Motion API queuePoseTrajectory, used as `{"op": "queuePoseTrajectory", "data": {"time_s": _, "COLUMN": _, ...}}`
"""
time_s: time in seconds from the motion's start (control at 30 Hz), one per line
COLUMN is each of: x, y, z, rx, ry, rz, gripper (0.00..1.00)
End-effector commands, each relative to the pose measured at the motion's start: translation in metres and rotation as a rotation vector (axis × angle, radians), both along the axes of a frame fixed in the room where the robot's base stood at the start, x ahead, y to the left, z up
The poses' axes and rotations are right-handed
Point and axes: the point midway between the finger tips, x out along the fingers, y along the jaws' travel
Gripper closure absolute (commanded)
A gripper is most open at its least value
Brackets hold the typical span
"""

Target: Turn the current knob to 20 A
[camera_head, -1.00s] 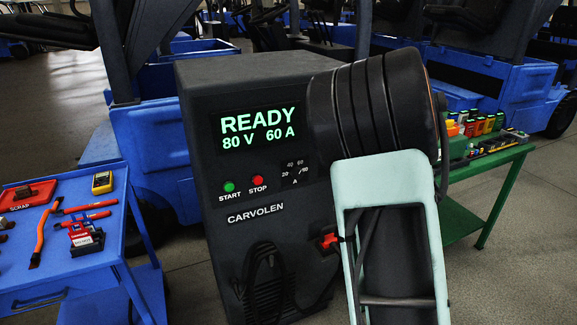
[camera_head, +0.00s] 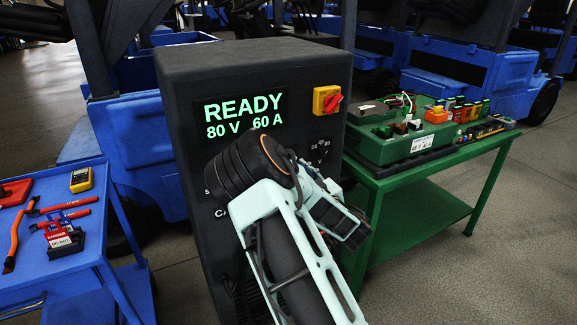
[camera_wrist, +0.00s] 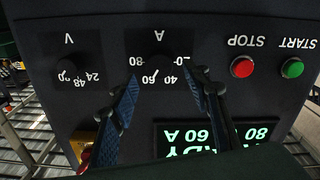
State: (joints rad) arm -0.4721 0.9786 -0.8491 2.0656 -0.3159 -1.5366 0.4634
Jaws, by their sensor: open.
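The current knob (camera_wrist: 158,66) is a dark round knob under the letter A, upside down in the wrist view, with 20, 40, 60 and 80 around it. Its pointer is too dark to read. My gripper (camera_wrist: 167,76) is open, its two fingers apart on either side of the knob; I cannot tell whether they touch the panel. The black charger cabinet (camera_head: 255,60) carries the display (camera_head: 245,115), which reads READY, 80 V, 60 A. In the head view my arm hides the current knob and the gripper's fingertips.
The voltage knob (camera_wrist: 66,69) sits beside it on the panel. The red STOP button (camera_wrist: 242,67) and green START button (camera_wrist: 292,68) are on the other side. A red-and-yellow switch (camera_head: 327,100) is above. A blue cart (camera_head: 92,238) and green table (camera_head: 425,175) flank the cabinet.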

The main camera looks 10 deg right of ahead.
Motion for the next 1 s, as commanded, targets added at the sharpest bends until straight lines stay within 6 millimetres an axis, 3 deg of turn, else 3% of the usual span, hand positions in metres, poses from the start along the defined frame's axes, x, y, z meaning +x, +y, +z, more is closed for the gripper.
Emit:
{"op": "queuePoseTrajectory", "data": {"time_s": 0.1, "x": 0.019, "y": 0.007, "z": 0.000, "rx": -0.002, "ry": 0.000, "rz": 0.002, "gripper": 0.56}}
{"op": "queuePoseTrajectory", "data": {"time_s": 0.3, "x": 0.036, "y": 0.012, "z": 0.000, "rx": -0.001, "ry": 0.000, "rz": 0.000, "gripper": 0.56}}
{"op": "queuePoseTrajectory", "data": {"time_s": 0.63, "x": 0.039, "y": 0.013, "z": 0.000, "rx": 0.000, "ry": 0.000, "rz": -0.001, "gripper": 0.56}}
{"op": "queuePoseTrajectory", "data": {"time_s": 1.0, "x": 0.039, "y": 0.013, "z": 0.000, "rx": 0.000, "ry": 0.000, "rz": -0.001, "gripper": 0.96}}
